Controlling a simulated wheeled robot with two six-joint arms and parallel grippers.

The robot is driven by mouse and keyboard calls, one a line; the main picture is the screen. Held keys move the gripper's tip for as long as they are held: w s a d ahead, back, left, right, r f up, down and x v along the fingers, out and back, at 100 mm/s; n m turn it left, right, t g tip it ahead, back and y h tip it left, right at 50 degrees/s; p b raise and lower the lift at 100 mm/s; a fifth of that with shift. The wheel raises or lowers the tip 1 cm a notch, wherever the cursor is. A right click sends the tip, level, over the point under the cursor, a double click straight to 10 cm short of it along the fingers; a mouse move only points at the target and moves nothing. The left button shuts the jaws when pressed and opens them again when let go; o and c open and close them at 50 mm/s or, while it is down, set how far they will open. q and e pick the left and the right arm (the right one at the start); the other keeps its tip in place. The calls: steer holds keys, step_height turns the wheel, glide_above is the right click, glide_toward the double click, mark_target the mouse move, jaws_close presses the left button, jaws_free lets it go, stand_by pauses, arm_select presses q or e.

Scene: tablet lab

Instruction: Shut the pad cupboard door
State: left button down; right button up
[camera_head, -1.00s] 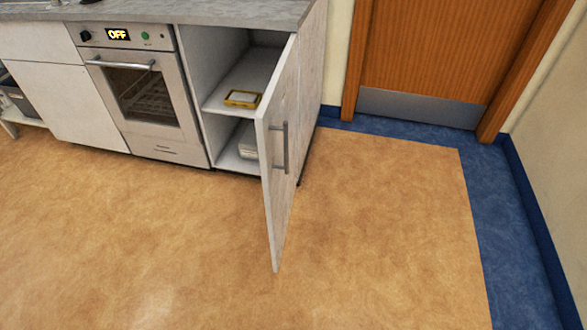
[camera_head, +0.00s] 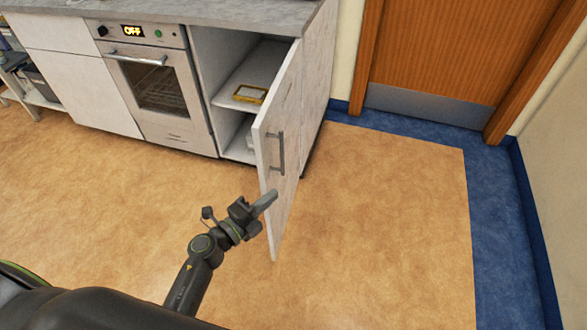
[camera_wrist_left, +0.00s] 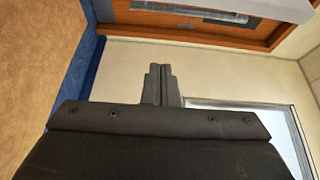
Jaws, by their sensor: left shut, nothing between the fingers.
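The pad cupboard door (camera_head: 284,120) is a pale panel hinged at the cupboard's right side. It stands wide open, swung out over the floor, with a grey bar handle (camera_head: 281,153) on its outer face. The open cupboard (camera_head: 219,75) shows a shelf with a yellow-framed item (camera_head: 250,94) on it and a pale item below, partly hidden by the door. My left gripper (camera_head: 268,200) is shut and empty, in front of the door's lower part in the head view. I cannot tell whether it touches. In the left wrist view the closed fingers (camera_wrist_left: 163,85) show. My right gripper is not seen.
An oven (camera_head: 157,90) with an OFF display stands left of the cupboard under a grey worktop (camera_head: 200,10). A wooden room door (camera_head: 440,45) is at the back right. The tan floor (camera_head: 390,210) right of the cupboard door is clear.

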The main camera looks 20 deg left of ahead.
mark_target(282, 172)
arm_select(q)
steer(key=x, duration=1)
steer(key=a, duration=0.2)
steer(key=a+b, duration=0.1)
steer(key=shift+w+a, duration=0.3)
steer(key=shift+a, duration=0.15)
